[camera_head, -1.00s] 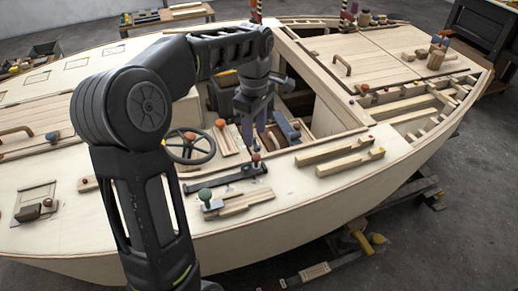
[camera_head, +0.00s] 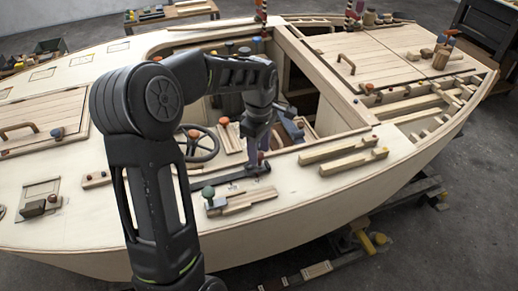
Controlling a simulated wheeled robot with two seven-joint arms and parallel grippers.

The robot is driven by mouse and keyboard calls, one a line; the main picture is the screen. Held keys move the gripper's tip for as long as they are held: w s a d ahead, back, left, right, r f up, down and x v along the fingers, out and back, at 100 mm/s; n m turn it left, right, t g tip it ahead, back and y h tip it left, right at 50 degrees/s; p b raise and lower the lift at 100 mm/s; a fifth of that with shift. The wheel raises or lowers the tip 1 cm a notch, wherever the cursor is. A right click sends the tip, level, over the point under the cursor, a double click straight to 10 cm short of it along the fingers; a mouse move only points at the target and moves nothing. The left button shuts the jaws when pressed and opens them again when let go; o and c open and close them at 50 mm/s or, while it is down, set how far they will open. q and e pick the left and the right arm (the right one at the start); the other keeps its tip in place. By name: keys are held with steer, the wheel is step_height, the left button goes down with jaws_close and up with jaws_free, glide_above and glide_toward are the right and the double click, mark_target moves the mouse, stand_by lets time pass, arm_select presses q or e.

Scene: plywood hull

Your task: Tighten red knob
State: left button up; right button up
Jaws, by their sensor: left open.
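My left gripper (camera_head: 257,157) points down over the near side deck, its fingers apart. It is around or just above a small red knob at the right end of a dark flat bar (camera_head: 235,180). The fingers mostly hide this knob, and I cannot tell whether they touch it. My right gripper is not in view.
A green knob (camera_head: 208,192) stands just left of the wooden strips (camera_head: 250,200) in front of the bar. Two wooden rails (camera_head: 343,158) lie to the right. The open cockpit is behind the gripper.

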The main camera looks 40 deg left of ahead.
arm_select(q)
steer(key=shift+c, duration=0.5)
jaws_close()
